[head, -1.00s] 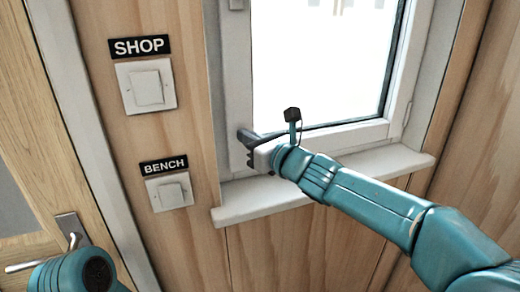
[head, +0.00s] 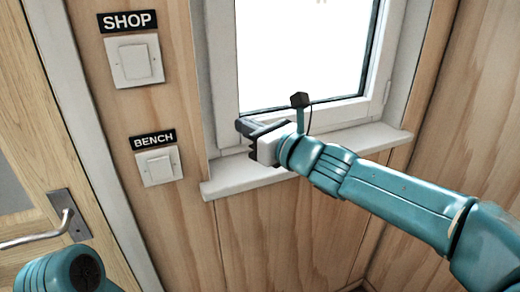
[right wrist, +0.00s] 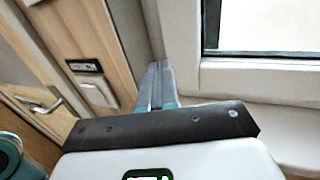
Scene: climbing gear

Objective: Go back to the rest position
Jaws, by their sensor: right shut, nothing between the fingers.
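My right gripper (head: 243,126) is at the end of the teal arm that comes in from the right. Its dark fingers are shut with nothing between them. They appear in front of the lower left corner of the white window frame (head: 224,70), just above the sill. I cannot tell whether they touch the frame. In the right wrist view the closed fingers (right wrist: 155,85) point away from the camera, beside the window frame. My left gripper is not in view; only a rounded teal part of my own body shows at the lower left of the head view.
A white window sill (head: 235,180) juts out below the right gripper. Left of the window are a SHOP switch (head: 134,61) and a BENCH switch (head: 159,166) on the wood wall. A door with a metal handle (head: 68,215) is at the far left.

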